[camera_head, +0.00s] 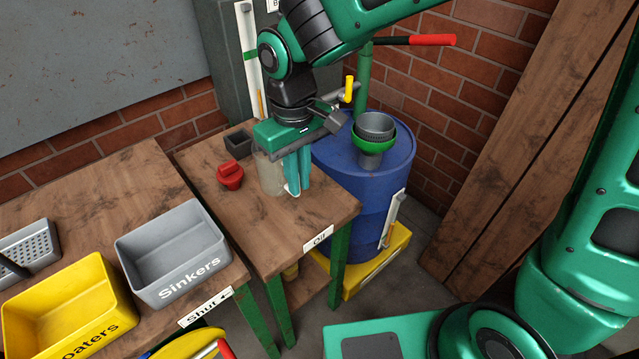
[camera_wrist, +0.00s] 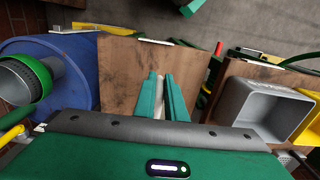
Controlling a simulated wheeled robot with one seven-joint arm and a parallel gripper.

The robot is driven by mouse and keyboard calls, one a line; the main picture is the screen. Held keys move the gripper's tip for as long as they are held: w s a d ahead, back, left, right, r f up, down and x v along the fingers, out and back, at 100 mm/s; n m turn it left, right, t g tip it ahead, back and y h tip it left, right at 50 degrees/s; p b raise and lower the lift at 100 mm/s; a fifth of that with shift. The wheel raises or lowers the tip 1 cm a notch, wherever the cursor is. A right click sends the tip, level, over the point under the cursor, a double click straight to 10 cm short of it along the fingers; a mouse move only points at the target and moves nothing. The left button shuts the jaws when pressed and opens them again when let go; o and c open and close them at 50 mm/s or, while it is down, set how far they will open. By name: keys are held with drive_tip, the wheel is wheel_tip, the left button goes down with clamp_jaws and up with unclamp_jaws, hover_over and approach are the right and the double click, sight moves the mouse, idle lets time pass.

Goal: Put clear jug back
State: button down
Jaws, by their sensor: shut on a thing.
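The clear jug (camera_head: 268,174) is a see-through, slightly brownish vessel, upright at the small wooden table marked "Oil" (camera_head: 318,238). My gripper (camera_head: 297,188) points down over this table, its teal fingers just right of the jug's body. The fingers are shut on a pale part of the jug, probably its handle. In the wrist view my gripper (camera_wrist: 162,85) has a whitish strip of the jug (camera_wrist: 159,100) between its fingers. The rest of the jug is hidden there. I cannot tell whether the jug's base touches the tabletop.
A red object (camera_head: 230,177) and a small dark box (camera_head: 238,145) are on the Oil table. A blue drum (camera_head: 385,190) with a funnel (camera_head: 375,128) stands to the right. The table's front is clear.

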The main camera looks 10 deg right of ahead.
drive_tip(key=shift+w+d+f, duration=0.85)
drive_tip(key=shift+d+f, duration=0.2)
drive_tip(key=shift+f, duration=0.45)
drive_tip(key=shift+w+d+f, duration=0.9)
drive_tip(key=shift+d+f, duration=0.2)
drive_tip(key=shift+f, duration=0.4)
drive_tip(key=shift+w+d+f, duration=0.85)
drive_tip(key=shift+d+f, duration=0.2)
drive_tip(key=shift+f, duration=0.55)
drive_tip(key=c, duration=1.8)
unclamp_jaws()
wheel_tip(320, 180, up, 12)
drive_tip(key=shift+r, duration=0.1)
drive_tip(key=shift+d, duration=0.1)
